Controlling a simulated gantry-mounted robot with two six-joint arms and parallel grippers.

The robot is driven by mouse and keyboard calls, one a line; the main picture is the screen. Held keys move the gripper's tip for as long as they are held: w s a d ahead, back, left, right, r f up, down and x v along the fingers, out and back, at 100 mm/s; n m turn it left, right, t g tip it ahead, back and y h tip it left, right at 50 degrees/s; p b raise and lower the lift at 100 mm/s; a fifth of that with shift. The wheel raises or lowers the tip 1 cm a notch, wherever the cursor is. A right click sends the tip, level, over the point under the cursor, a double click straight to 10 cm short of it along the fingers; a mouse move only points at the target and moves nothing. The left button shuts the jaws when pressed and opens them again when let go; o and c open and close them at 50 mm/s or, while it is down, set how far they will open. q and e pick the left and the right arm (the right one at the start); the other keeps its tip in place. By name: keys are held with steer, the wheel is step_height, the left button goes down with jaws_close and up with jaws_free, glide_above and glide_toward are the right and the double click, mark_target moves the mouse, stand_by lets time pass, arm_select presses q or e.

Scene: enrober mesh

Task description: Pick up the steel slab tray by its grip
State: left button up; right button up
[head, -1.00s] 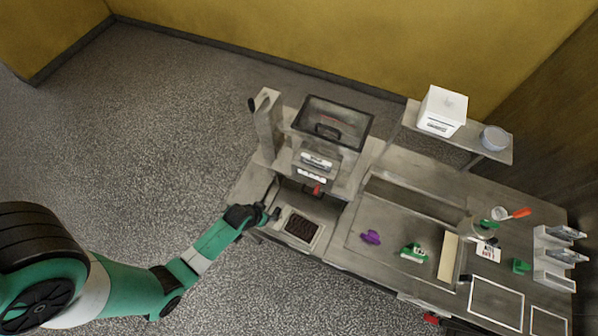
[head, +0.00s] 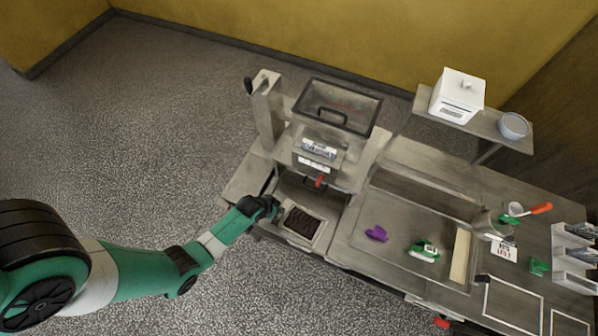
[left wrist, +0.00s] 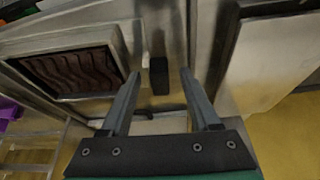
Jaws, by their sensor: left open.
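The steel slab tray (head: 322,229) holds a dark, ridged slab (head: 302,222) and sits at the front left of the steel machine in the head view. In the left wrist view the tray's pale rim (left wrist: 122,48) and the slab (left wrist: 75,72) are at upper left. A black grip (left wrist: 159,76) stands out beside the tray. My left gripper (left wrist: 160,74) is open, with one finger on each side of the grip and visible gaps. In the head view my left gripper (head: 275,208) is at the tray's left side, its fingertips hard to make out. My right gripper is not in view.
The machine with a clear-lidded hopper (head: 336,108) rises behind the tray. A purple object (head: 376,233) and a green-and-white tool (head: 424,251) lie on the bench to the right. A white box (head: 457,96) stands on a raised shelf. Floor left of the bench is clear.

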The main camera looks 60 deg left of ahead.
arm_select(q)
steer(key=shift+c, duration=0.3)
jaws_close()
steer(key=shift+r, duration=0.15)
